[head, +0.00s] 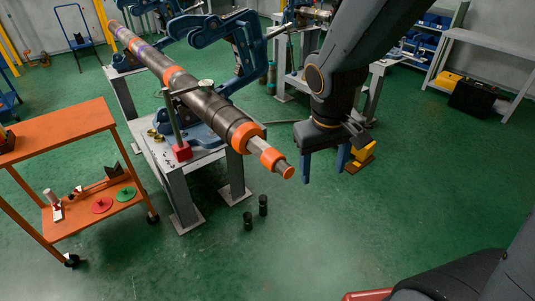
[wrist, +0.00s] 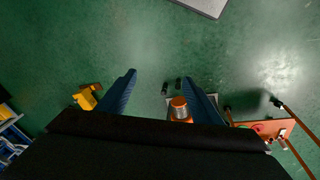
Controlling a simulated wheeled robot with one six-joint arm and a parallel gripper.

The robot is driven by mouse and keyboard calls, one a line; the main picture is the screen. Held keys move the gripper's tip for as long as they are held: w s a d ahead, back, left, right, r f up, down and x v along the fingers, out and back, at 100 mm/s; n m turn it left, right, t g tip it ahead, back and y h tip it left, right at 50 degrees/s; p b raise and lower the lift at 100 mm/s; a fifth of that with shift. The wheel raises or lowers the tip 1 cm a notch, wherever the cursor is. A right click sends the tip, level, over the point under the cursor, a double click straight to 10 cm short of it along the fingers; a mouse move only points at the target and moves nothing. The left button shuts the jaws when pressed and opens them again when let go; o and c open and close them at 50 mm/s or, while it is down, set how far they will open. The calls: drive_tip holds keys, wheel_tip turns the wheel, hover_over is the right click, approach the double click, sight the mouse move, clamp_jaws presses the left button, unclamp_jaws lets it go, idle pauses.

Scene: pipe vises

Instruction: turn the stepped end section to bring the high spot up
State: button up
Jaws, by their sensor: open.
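A long dark pipe (head: 210,102) with orange bands lies in blue vises and slopes down toward the lower right. Its stepped end section (head: 277,162) narrows from an orange collar to bare metal and a small orange tip, sticking out past the stand. My gripper (head: 324,174) is open and empty, fingers pointing down, to the right of this end and apart from it in the head view. In the wrist view the orange tip (wrist: 179,103) shows close beside the right finger of my gripper (wrist: 159,77), partly hidden. I cannot make out a high spot.
A red-based post (head: 181,150) stands by the pipe on the grey stand (head: 172,165). Two black cylinders (head: 248,221) stand on the floor below. An orange cart (head: 60,135) is at left, a yellow object (head: 362,153) behind my gripper. Green floor at right front is mostly clear.

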sight(258, 147)
drive_tip(key=w+a+f+n+b, duration=0.1)
drive_tip(key=w+a+b, duration=0.1)
drive_tip(key=w+a+f+n+t+h+b, duration=0.1)
drive_tip(key=w+a+b, duration=0.1)
drive_tip(key=w, duration=0.1)
drive_tip(key=w+a+f+n+t+b, duration=0.1)
drive_tip(key=w+a+b, duration=0.1)
drive_tip(key=a, duration=0.1)
drive_tip(key=shift+w+f, duration=0.15)
drive_tip(key=shift+w, duration=0.1)
drive_tip(key=w+a+n+t+b, duration=0.1)
drive_tip(key=w+a, duration=0.1)
drive_tip(key=a, duration=0.1)
drive_tip(key=w+a+n+t+b, duration=0.1)
drive_tip(key=w+a+b, duration=0.1)
drive_tip(key=w+a+t+b, duration=0.1)
drive_tip(key=w+a+b, duration=0.1)
drive_tip(key=a, duration=0.1)
drive_tip(key=shift+a+r+n+t, duration=0.3)
drive_tip(key=shift+r+n+t, duration=0.1)
drive_tip(key=x, duration=0.7)
drive_tip(key=shift+d+f+b, duration=0.1)
drive_tip(key=shift+d+b, duration=0.1)
drive_tip(key=shift+b, duration=0.15)
drive_tip(key=c, duration=1.1)
